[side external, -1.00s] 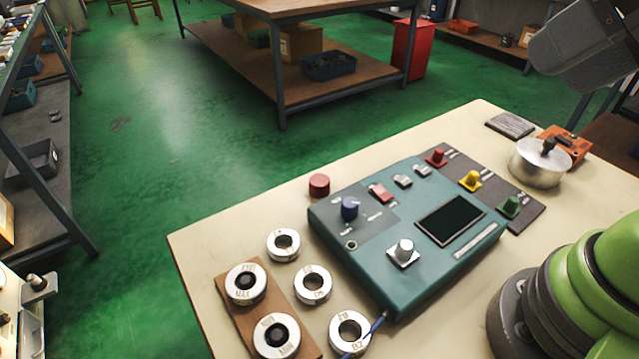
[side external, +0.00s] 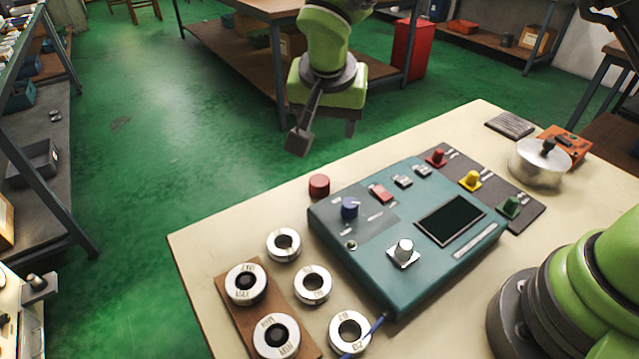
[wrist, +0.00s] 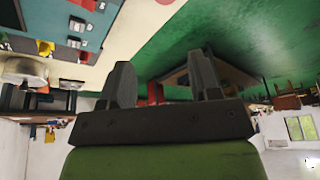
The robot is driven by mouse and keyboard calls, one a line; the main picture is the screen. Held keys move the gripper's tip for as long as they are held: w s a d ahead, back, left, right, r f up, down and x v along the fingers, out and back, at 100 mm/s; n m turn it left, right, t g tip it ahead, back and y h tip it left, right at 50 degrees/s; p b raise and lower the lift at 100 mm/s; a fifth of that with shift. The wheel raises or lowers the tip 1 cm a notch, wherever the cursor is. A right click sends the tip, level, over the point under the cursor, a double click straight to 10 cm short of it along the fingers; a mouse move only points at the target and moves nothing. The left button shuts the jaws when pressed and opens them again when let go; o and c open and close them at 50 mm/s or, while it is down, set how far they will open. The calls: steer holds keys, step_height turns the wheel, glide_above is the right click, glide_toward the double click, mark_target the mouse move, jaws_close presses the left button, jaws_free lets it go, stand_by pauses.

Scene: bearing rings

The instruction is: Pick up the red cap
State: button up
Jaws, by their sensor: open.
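The red cap (side external: 319,185) is a short round red cylinder standing on the cream tabletop, just off the far left corner of the teal control box. My gripper (side external: 324,140) hangs above and beyond it near the table's far edge, apart from it, with its fingers spread and empty. In the wrist view my gripper (wrist: 163,82) shows two dark fingers with a clear gap.
The teal box (side external: 400,235) carries knobs, a switch and a screen. Several metal rings (side external: 313,284) lie left of it, two on a wooden board (side external: 232,300). A metal pot (side external: 540,163) stands at the right. The table's left corner is clear.

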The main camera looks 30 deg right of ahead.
glide_toward(320, 180)
steer(key=f, duration=0.1)
steer(key=w+f, duration=0.1)
steer(key=f, duration=0.1)
steer(key=shift+w+d+h, duration=0.1)
steer(key=shift+w+h, duration=0.05)
steer(key=shift+h, duration=0.15)
steer(key=shift+x, duration=3.15)
steer(key=c, duration=0.7)
